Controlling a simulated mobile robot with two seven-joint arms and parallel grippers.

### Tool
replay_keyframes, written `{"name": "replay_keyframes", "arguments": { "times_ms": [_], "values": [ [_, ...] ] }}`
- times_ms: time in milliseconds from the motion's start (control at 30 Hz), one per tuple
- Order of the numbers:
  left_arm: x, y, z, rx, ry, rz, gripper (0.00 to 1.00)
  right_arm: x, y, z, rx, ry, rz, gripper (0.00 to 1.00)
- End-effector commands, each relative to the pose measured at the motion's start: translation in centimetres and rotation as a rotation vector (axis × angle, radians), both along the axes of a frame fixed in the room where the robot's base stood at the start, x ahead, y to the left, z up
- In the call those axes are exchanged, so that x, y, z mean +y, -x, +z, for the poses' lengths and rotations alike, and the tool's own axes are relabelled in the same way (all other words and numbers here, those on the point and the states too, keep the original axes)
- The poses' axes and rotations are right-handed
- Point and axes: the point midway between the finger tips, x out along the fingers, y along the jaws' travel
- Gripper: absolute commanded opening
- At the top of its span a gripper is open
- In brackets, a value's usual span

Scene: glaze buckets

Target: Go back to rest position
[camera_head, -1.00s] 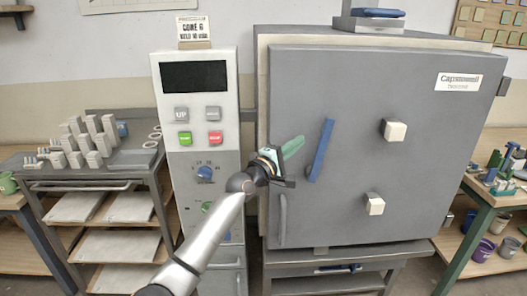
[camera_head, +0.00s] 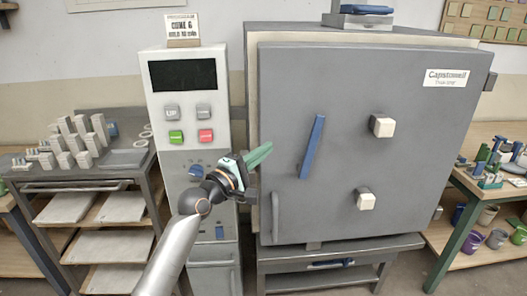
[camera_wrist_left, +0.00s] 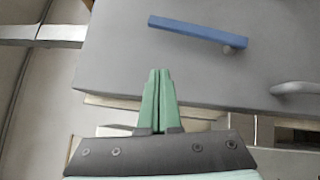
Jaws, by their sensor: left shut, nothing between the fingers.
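My left gripper (camera_head: 262,153) is in front of the left edge of the grey kiln door (camera_head: 345,90), beside the control panel. Its green fingers are shut with nothing between them. The wrist view shows the same fingers (camera_wrist_left: 158,80) closed together, with the kiln door behind them. The blue door handle (camera_head: 314,147) is to the right of the fingertips and apart from them; it also shows in the wrist view (camera_wrist_left: 197,31). My right gripper is not in view.
The control panel (camera_head: 185,110) with its buttons and dial stands left of the kiln. A rack cart (camera_head: 85,185) with white blocks is at far left. A green-legged table (camera_head: 470,185) with small items and pots is at right.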

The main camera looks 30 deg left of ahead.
Motion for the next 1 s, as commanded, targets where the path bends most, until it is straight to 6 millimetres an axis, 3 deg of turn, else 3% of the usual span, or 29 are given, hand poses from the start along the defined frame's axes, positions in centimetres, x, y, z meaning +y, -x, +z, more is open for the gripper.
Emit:
{"name": "replay_keyframes", "arguments": {
  "times_ms": [267,367,467,567,667,800,900,1000],
  "values": [
    [0.0,0.0,0.0,0.000,-0.001,0.000,0.00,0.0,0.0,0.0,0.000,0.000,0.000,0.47],
    [-0.3,0.2,-1.4,0.016,-0.034,0.005,0.00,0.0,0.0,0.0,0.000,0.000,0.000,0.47],
    [-1.0,0.9,-5.2,0.059,-0.144,0.018,0.00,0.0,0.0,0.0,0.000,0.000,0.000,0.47],
    [-2.3,2.9,-11.5,0.128,-0.340,0.022,0.00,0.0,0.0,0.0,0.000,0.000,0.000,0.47],
    [-3.8,6.1,-18.5,0.199,-0.582,0.001,0.00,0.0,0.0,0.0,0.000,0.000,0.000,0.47],
    [-6.1,12.2,-27.1,0.273,-0.924,-0.083,0.00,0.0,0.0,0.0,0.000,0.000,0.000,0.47],
    [-7.7,17.5,-32.2,0.305,-1.164,-0.178,0.00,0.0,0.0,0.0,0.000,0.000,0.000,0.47],
    [-9.2,22.8,-36.2,0.315,-1.374,-0.289,0.00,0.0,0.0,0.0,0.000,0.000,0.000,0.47]
  ]
}}
